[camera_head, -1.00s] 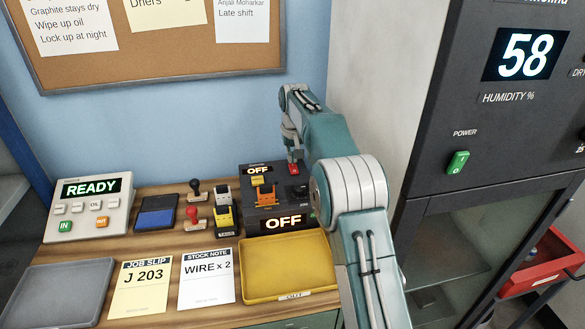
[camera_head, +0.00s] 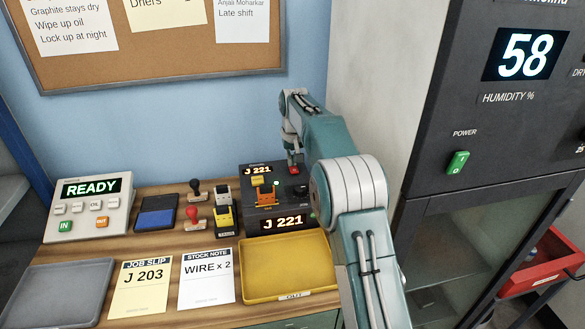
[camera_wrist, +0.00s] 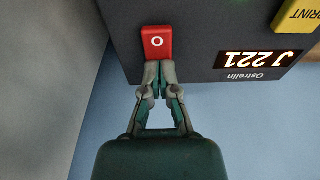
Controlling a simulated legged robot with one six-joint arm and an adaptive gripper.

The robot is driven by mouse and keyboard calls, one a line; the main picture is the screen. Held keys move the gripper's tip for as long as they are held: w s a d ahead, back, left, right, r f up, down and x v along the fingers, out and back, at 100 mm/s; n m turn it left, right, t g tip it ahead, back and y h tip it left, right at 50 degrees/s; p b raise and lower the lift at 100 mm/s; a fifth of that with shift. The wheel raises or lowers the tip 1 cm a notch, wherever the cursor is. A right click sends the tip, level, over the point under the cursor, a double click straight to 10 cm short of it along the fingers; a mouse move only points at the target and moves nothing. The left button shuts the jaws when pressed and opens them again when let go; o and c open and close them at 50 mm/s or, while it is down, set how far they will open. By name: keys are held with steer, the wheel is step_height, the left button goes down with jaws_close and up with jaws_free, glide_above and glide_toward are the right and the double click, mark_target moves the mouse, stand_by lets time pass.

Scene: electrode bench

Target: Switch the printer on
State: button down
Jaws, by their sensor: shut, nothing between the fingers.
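The printer (camera_head: 262,222) is a dark box on the bench. Its small top display (camera_head: 258,171) and its larger front display (camera_head: 284,222) both read J 221. In the wrist view the small display (camera_wrist: 258,57) also reads J 221, upside down, beside the name Ostrelin. The printer's red switch (camera_wrist: 157,42) is marked with an O in the wrist view. My gripper (camera_wrist: 158,64) is shut and empty, its fingertips at the switch's near edge. I cannot tell whether they touch it. In the head view the red switch (camera_head: 295,170) shows just below my gripper.
A yellow tray (camera_head: 290,292) lies in front of the printer. Stamps (camera_head: 193,214) and a blue ink pad (camera_head: 156,216) stand left of it. A job slip (camera_head: 141,287) reads J 203. A dark cabinet (camera_head: 420,150) with its own green power switch (camera_head: 458,162) is at the right.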

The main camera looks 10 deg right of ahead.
steer(key=shift+f, duration=0.1)
steer(key=shift+r, duration=3.55)
steer(key=shift+s, duration=0.1)
steer(key=s+r+t, duration=0.1)
steer(key=s+r, duration=0.5)
steer(key=s, duration=0.4)
steer(key=s+r+t, duration=0.1)
steer(key=s+r, duration=0.4)
steer(key=s, duration=0.5)
steer(key=s+f+t, duration=0.1)
steer(key=s+f, duration=0.3)
steer(key=s, duration=0.8)
steer(key=s+f, duration=0.5)
steer(key=s, duration=0.8)
steer(key=shift+f+t, duration=0.15)
steer(key=shift+t, duration=0.25)
steer(key=shift+a, duration=0.1)
